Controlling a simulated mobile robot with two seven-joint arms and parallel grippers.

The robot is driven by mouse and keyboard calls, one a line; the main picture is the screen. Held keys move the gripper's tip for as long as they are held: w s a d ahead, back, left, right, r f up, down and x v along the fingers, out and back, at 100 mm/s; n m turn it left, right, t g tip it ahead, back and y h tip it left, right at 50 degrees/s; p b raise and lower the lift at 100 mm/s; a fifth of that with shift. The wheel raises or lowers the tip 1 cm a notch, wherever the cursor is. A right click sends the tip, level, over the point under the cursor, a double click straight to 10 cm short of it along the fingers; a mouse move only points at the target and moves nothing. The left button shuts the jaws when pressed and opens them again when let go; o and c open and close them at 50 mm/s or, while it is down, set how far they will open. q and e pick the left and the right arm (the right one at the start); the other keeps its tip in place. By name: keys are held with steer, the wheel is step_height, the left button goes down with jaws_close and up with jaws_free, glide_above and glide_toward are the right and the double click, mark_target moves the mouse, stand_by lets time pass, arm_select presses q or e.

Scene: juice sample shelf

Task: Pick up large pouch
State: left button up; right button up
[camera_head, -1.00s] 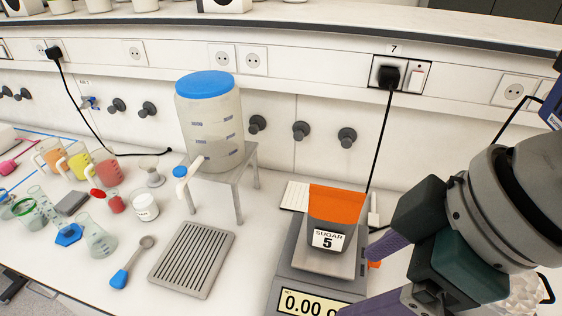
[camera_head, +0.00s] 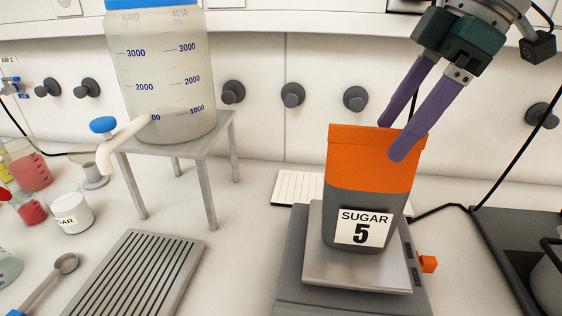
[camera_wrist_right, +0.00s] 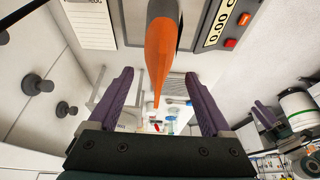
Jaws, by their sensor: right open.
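The large pouch (camera_head: 368,190) is grey with an orange top and a label reading SUGAR 5. It stands upright on the scale's metal plate (camera_head: 330,272). My right gripper (camera_head: 392,138) is open, with purple fingers pointing down at the pouch's upper right edge. One finger overlaps the orange top in the head view, and the other shows behind it. In the right wrist view the pouch's orange edge (camera_wrist_right: 160,55) lies between the two spread fingers (camera_wrist_right: 160,105). Contact cannot be told. My left gripper is not in the head view.
A large drink dispenser (camera_head: 165,80) stands on a metal stand (camera_head: 222,130) to the left. A slotted drip tray (camera_head: 135,275) lies in front of it. A sugar jar (camera_head: 71,209) and beakers stand at far left. A dark tray (camera_head: 505,250) is at right.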

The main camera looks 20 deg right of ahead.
mark_target(371, 160)
steer(key=shift+p+x, duration=0.6)
steer(key=shift+x, duration=2.6)
steer(key=shift+d, duration=0.1)
jaws_close()
steer(key=shift+w+r, duration=0.1)
steer(key=shift+r, duration=0.05)
